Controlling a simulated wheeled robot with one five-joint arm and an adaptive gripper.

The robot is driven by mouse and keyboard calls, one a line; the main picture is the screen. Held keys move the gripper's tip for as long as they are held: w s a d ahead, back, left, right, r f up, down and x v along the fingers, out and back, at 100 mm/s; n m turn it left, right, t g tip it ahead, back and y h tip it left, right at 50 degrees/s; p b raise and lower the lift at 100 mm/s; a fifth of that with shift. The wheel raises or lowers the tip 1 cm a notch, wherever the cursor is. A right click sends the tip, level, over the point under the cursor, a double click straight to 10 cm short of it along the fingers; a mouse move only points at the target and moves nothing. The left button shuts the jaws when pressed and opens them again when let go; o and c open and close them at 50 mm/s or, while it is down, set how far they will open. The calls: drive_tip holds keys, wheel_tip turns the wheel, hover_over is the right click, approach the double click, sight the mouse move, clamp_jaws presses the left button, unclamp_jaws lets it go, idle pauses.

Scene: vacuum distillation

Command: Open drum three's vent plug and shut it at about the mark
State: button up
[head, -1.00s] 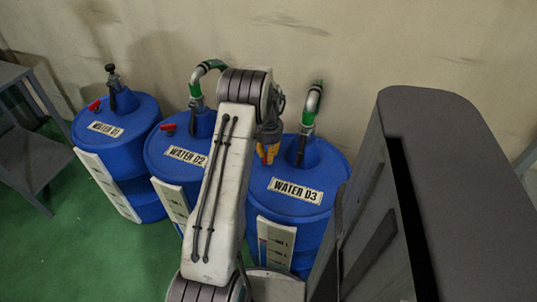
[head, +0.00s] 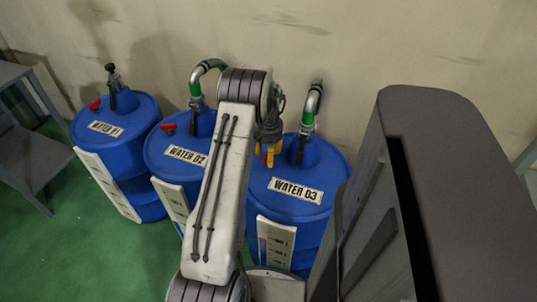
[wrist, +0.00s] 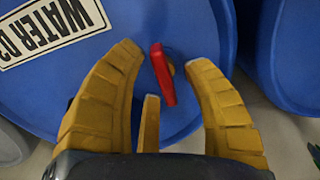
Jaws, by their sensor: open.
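Drum three (head: 317,215) is a blue barrel labelled WATER D3 (head: 295,191), the rightmost of the drums in the head view. A white gauge panel (head: 276,242) with dark marks is on its front; the level is too small to read. My gripper (head: 269,155) is over the drum's upper left side, its yellow fingers pointing down. In the wrist view, the red vent plug handle (wrist: 162,75) stands between the open fingers of my gripper (wrist: 165,62), near the label (wrist: 50,30). I cannot tell whether any finger touches it.
Drum two (head: 180,155) and drum one (head: 115,125) stand to the left, each with a red handle. A hose pipe (head: 312,105) rises from drum three's top. Green floor (head: 100,240) is free at front left.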

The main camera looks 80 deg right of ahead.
drive_tip(key=shift+r, duration=0.1)
wheel_tip(320, 180, up, 12)
idle(0.7)
idle(1.2)
